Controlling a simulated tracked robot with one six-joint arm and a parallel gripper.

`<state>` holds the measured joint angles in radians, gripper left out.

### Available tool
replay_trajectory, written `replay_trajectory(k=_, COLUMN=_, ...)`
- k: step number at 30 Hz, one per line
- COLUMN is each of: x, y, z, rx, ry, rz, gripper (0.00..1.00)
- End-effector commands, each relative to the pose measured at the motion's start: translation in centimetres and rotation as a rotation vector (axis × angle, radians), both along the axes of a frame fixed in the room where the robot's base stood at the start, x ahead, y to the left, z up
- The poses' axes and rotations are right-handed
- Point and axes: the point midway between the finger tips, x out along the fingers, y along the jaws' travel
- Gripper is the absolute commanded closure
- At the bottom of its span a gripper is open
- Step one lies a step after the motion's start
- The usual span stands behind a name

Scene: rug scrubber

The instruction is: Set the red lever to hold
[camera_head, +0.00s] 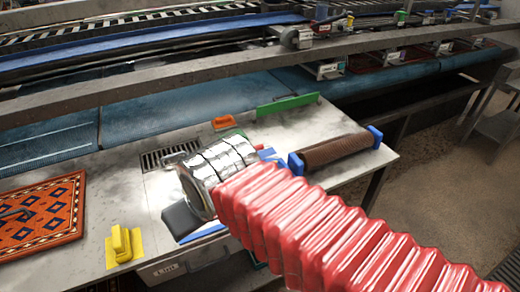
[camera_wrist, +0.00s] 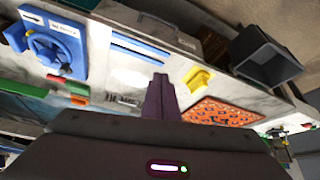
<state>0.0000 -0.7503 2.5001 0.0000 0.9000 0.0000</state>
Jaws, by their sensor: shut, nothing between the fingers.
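I cannot make out the red lever for certain. In the wrist view, a blue panel (camera_wrist: 55,42) at the upper left carries a round blue fitting and white labels. An orange-red piece (camera_wrist: 76,87) lies just below it; it also shows in the head view (camera_head: 222,122). No readable hold mark shows. My gripper (camera_wrist: 159,80) is shut and empty, its dark purple fingers together at the middle of the wrist view, apart from the blue panel. In the head view my red sleeved arm covers the front right of the bench, and my gripper's fingers cannot be made out.
A patterned rug (camera_head: 40,215) and a yellow block (camera_head: 122,246) lie at the bench's left. A brown roller with blue ends (camera_head: 337,151) lies at the right. A green bar (camera_head: 288,104) is at the back. A dark grey bin (camera_wrist: 268,58) shows in the wrist view.

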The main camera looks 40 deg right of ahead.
Motion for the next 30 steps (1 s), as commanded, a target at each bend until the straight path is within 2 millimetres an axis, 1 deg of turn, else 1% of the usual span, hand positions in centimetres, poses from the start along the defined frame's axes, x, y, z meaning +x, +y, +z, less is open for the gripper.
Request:
replay_trajectory(k=6, x=0.1, y=-0.1, z=0.1, rx=0.007, ry=0.000, rz=-0.013, gripper=1.00)
replay_trajectory(k=8, x=0.3, y=-0.2, z=0.1, rx=0.019, ry=0.001, rz=-0.038, gripper=1.00)
replay_trajectory(k=11, x=0.8, y=-0.3, z=0.2, rx=0.061, ry=0.003, rz=-0.120, gripper=1.00)
replay_trajectory(k=14, x=1.6, y=-1.0, z=0.3, rx=0.130, ry=0.006, rz=-0.257, gripper=1.00)
replay_trajectory(k=20, x=3.9, y=-3.5, z=0.7, rx=0.315, ry=0.004, rz=-0.630, gripper=1.00)
replay_trajectory(k=26, x=6.0, y=-6.6, z=0.8, rx=0.511, ry=-0.008, rz=-1.019, gripper=1.00)
replay_trajectory(k=30, x=7.4, y=-9.1, z=0.8, rx=0.650, ry=-0.023, rz=-1.291, gripper=1.00)
